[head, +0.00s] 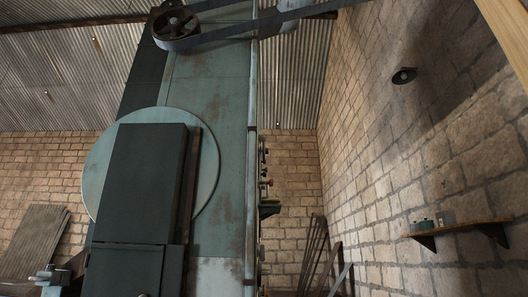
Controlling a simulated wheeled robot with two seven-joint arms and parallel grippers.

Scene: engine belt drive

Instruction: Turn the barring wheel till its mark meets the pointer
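A large pale green disc (207,170) stands on the green machine body, mostly covered by a dark upright box (145,190). I cannot tell whether this disc is the barring wheel. No mark and no pointer can be made out in the head view. Neither of my grippers shows in this view.
A dark spoked pulley (176,24) with a grey belt (225,35) is at the top. Small fittings (266,182) line the machine's right edge. A wall shelf (460,229) holds small items. Dark bars (313,255) lean at the bottom centre. An unclear metal part (50,276) is at bottom left.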

